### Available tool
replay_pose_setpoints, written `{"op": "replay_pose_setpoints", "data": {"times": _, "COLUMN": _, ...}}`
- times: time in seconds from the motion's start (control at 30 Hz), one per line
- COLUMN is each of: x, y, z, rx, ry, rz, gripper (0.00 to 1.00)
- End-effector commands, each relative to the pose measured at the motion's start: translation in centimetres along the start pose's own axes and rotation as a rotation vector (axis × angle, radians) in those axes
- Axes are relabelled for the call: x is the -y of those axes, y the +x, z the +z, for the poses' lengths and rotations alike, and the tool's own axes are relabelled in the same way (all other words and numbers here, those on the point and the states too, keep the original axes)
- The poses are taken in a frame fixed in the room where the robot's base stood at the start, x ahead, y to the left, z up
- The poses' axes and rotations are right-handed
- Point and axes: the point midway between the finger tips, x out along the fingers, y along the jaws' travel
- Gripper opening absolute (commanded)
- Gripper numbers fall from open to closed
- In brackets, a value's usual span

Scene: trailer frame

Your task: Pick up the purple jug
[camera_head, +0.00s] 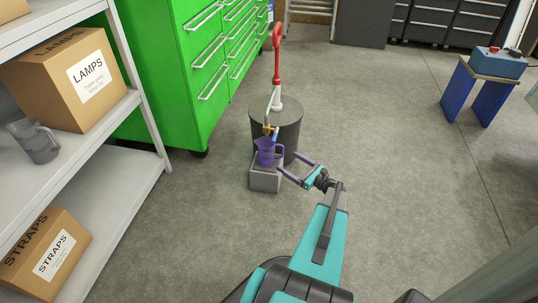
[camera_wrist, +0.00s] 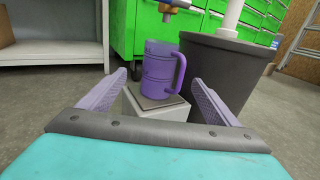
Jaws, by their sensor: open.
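The purple jug (camera_head: 267,152) stands upright on a small grey block (camera_head: 265,180), below a brass tap (camera_head: 268,129) in the head view. In the wrist view the jug (camera_wrist: 160,72) is ahead, between and beyond the fingers, with its handle on the right. My gripper (camera_head: 294,168) is open and empty, to the right of the jug in the head view. Its two purple fingers also show in the wrist view (camera_wrist: 158,98), spread wider than the jug. They appear apart from it.
A green drawer cabinet (camera_head: 190,60) is behind left. A shelf (camera_head: 125,165) holds boxes and a grey jug (camera_head: 35,141). A blue-legged bench (camera_head: 495,68) stands far right.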

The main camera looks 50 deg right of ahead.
Motion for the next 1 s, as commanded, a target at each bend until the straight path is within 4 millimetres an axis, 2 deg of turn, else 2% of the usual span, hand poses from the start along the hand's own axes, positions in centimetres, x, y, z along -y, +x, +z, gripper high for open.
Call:
{"op": "replay_pose_setpoints", "data": {"times": 0.13, "x": 0.2, "y": 0.3, "z": -0.1, "rx": 0.0, "ry": 0.001, "rz": -0.002, "gripper": 0.84}}
{"op": "replay_pose_setpoints", "data": {"times": 0.27, "x": 0.2, "y": 1.4, "z": -0.1, "rx": 0.001, "ry": 0.001, "rz": -0.002, "gripper": 0.84}}
{"op": "replay_pose_setpoints", "data": {"times": 0.73, "x": 0.3, "y": 7.6, "z": -0.1, "rx": 0.0, "ry": 0.002, "rz": -0.003, "gripper": 0.84}}
{"op": "replay_pose_setpoints", "data": {"times": 1.0, "x": 0.3, "y": 8.4, "z": 0.0, "rx": 0.0, "ry": 0.002, "rz": -0.006, "gripper": 0.84}}
